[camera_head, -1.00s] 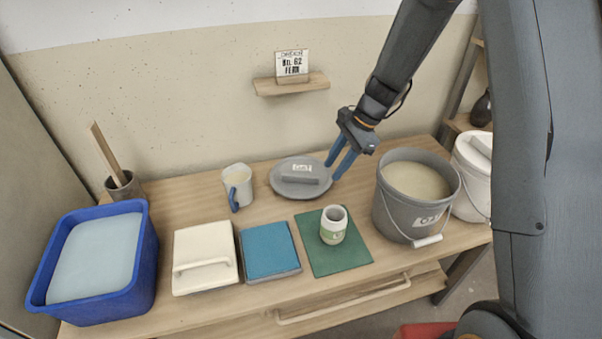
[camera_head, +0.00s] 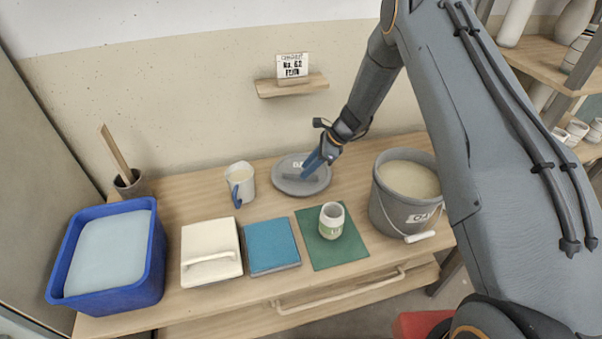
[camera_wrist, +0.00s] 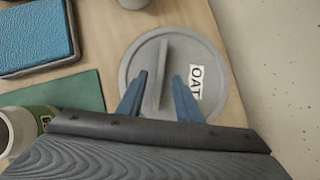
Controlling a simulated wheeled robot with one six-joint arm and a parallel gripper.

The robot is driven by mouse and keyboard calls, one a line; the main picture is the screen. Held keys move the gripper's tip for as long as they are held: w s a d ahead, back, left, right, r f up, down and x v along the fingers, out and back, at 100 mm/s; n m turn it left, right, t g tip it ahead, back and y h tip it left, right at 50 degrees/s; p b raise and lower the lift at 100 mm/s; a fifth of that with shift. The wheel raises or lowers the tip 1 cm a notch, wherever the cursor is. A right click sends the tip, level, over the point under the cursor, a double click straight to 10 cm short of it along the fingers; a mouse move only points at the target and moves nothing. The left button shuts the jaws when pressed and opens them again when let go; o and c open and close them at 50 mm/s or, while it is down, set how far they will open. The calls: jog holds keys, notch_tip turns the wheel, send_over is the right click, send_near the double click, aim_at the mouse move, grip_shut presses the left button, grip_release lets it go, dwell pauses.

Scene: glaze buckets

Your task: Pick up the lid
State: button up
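The lid (camera_head: 289,188) is a round grey disc with a raised bar handle and a white label reading "OAT". It lies flat on the wooden table near the wall. It also shows in the wrist view (camera_wrist: 207,55). My gripper (camera_head: 307,174) is over the lid with its blue fingers pointing down. In the wrist view my gripper (camera_wrist: 158,85) is open, with one finger on each side of the handle (camera_wrist: 163,55). A gap shows between each finger and the handle. I cannot tell how high the fingertips are above the lid.
A grey bucket (camera_head: 385,210) stands right of the lid, a pitcher (camera_head: 240,186) left. In front are a jar (camera_head: 331,222) on a green mat (camera_head: 352,251), a blue sponge-like block (camera_head: 270,247) and a white handled box (camera_head: 210,271). A blue tub (camera_head: 154,262) stands far left.

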jog(key=shift+p+x, duration=0.35)
jog(key=shift+x, duration=1.05)
jog(key=shift+a, duration=0.1)
grip_shut()
jog(key=shift+r, duration=0.1)
